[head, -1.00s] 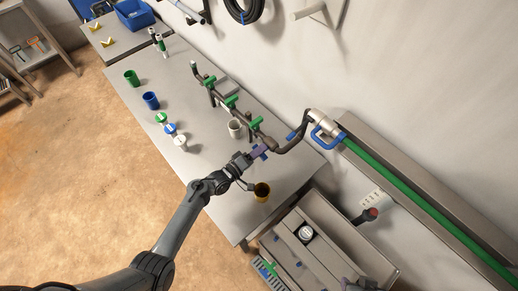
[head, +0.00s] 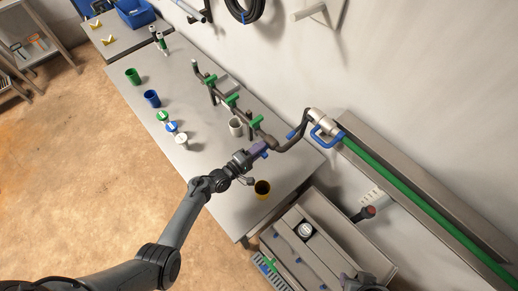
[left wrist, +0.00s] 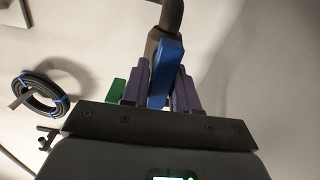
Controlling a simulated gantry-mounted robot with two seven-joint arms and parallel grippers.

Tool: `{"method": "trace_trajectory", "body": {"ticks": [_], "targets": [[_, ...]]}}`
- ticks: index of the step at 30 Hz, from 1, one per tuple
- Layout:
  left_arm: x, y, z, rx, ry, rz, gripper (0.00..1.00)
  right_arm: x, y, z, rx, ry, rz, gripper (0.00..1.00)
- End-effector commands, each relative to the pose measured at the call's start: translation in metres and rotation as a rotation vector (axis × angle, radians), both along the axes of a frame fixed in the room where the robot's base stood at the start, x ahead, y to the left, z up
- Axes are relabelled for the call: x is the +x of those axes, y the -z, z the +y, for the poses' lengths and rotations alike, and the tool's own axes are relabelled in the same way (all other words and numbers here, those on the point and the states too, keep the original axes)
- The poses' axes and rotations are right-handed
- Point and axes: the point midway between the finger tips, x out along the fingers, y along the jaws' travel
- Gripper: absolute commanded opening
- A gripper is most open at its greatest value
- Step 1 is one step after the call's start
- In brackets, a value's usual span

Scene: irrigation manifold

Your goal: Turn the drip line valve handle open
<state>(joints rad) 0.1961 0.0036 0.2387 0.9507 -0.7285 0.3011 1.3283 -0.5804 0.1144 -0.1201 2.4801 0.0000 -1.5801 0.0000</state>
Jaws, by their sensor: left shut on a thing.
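The dark pipe manifold (head: 290,146) runs along the wall side of the grey table, with several green valve handles (head: 256,121) on it. My left gripper (head: 260,150) is at the near end of the pipe, at the bend. In the left wrist view its two purple fingers (left wrist: 159,92) are shut on a blue handle (left wrist: 165,70), which stands between them below the dark pipe (left wrist: 172,15). In the head view the fingers mostly hide this handle. A green handle (left wrist: 116,91) shows left of the fingers.
A larger blue handle (head: 325,136) is on the wall fitting to the right. An open drawer unit (head: 345,248) is at the lower right.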

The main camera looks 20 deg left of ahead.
Motion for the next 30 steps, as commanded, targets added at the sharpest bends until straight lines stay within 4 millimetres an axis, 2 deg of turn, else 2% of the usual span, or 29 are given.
{"method": "trace_trajectory", "body": {"ticks": [5, 6, 9, 20, 23, 30], "targets": [[0.0, 0.0, 0.0, -0.002, 0.0, 0.002, 0.0, 0.0, 0.0, 0.0, 0.0, 0.0, 0.0, 0.43], [0.0, 0.0, 0.0, -0.002, 0.0, 0.002, 0.35, 0.0, 0.0, 0.0, -0.001, -0.001, 0.0, 0.43], [0.0, 0.001, 0.0, -0.001, 0.0, 0.002, 0.46, 0.0, 0.0, -0.001, -0.003, -0.002, 0.0, 0.43], [-0.004, 0.001, 0.002, 0.0, -0.001, 0.001, 0.46, 0.0, 0.0, -0.002, -0.01, -0.006, -0.001, 0.43], [-0.013, 0.001, 0.006, 0.001, -0.002, 0.002, 0.46, 0.0, -0.001, -0.002, -0.009, -0.006, 0.0, 0.43], [-0.048, 0.001, 0.023, 0.001, -0.001, 0.003, 0.46, 0.0, -0.004, -0.002, -0.007, -0.005, 0.0, 0.43]]}}
